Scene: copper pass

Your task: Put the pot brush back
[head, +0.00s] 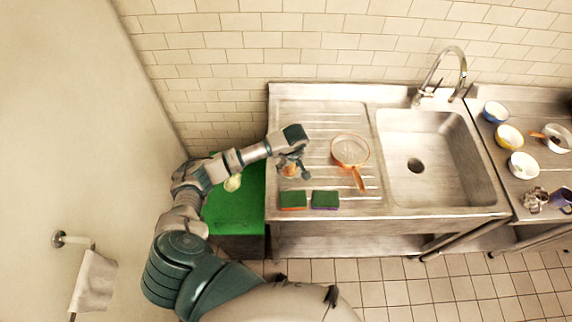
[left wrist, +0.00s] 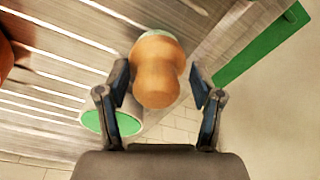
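The pot brush (head: 290,170), with a rounded orange-brown wooden body, shows partly below my left gripper over the ribbed drainboard. In the left wrist view the brush's wooden body (left wrist: 156,72) lies between the two fingers, with a pale greenish patch at its far end. My left gripper (head: 297,168) is at the brush. In the left wrist view its fingers (left wrist: 160,88) are spread, with a visible gap on each side of the wood. Whether the brush touches the drainboard is unclear. My right gripper is not in view.
A sink basin (head: 440,150) is to the right, with bowls (head: 509,136) beyond. A green-topped box (head: 240,205) stands at the left.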

